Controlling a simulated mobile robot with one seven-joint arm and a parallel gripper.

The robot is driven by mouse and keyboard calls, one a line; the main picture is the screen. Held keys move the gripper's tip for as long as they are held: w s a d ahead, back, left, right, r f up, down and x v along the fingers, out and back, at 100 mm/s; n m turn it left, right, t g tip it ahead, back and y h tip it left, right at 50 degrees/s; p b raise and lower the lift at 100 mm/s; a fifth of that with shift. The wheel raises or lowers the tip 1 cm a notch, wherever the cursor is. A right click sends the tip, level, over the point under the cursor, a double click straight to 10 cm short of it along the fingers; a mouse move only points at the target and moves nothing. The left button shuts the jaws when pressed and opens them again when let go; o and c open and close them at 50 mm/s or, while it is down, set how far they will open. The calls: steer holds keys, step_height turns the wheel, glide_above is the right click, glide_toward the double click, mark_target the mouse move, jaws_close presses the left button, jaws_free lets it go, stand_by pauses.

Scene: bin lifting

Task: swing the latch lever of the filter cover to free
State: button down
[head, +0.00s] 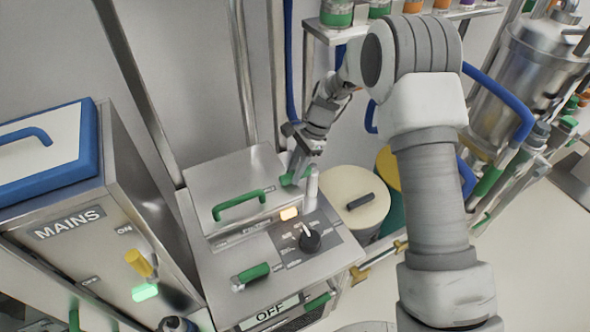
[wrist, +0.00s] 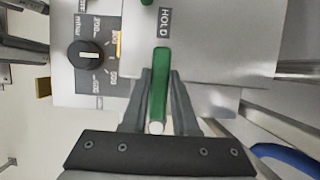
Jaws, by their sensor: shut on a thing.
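The filter cover (head: 225,178) is a flat metal lid with a green handle (head: 239,203), lying closed on the steel cabinet in the head view. The green latch lever (head: 287,180) is at its right edge, partly hidden by my gripper (head: 299,160). In the wrist view the lever (wrist: 161,65) runs between the two dark fingers of my gripper (wrist: 158,85), with its pale round end towards my palm. My gripper is shut on it. A HOLD label (wrist: 164,22) lies just beyond the lever's far end.
A pale post (head: 312,183) stands close beside my gripper. The MAINS cabinet (head: 90,222) is at left, a round-lidded drum (head: 345,193) at right.

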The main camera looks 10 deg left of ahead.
steer(key=n, duration=0.1)
steer(key=s+d+n+g+h, duration=0.1)
steer(key=n, duration=0.1)
steer(key=d+n, duration=0.1)
steer(key=n, duration=0.1)
steer(key=shift+s+h+b, duration=0.25)
steer(key=shift+h+b, duration=0.05)
steer(key=shift+b, duration=0.05)
steer(key=shift+w+d+r+n+h+b, duration=0.2)
steer(key=shift+d+n+h, duration=0.65)
steer(key=shift+n, duration=1.3)
steer(key=shift+d+f+n+h+b, duration=0.2)
steer(key=shift+d+n+h, duration=0.7)
steer(key=shift+n, duration=1.3)
steer(key=shift+w+d+r+n+h+b, duration=0.1)
steer(key=shift+d+n+h+b, duration=0.35)
steer(key=shift+d+n, duration=1.2)
steer(key=shift+a+n, duration=0.45)
steer(key=shift+n, duration=0.15)
steer(key=c, duration=0.7)
jaws_free()
steer(key=v, duration=1.7)
steer(key=shift+a+r, duration=0.1)
steer(key=shift+a, duration=0.2)
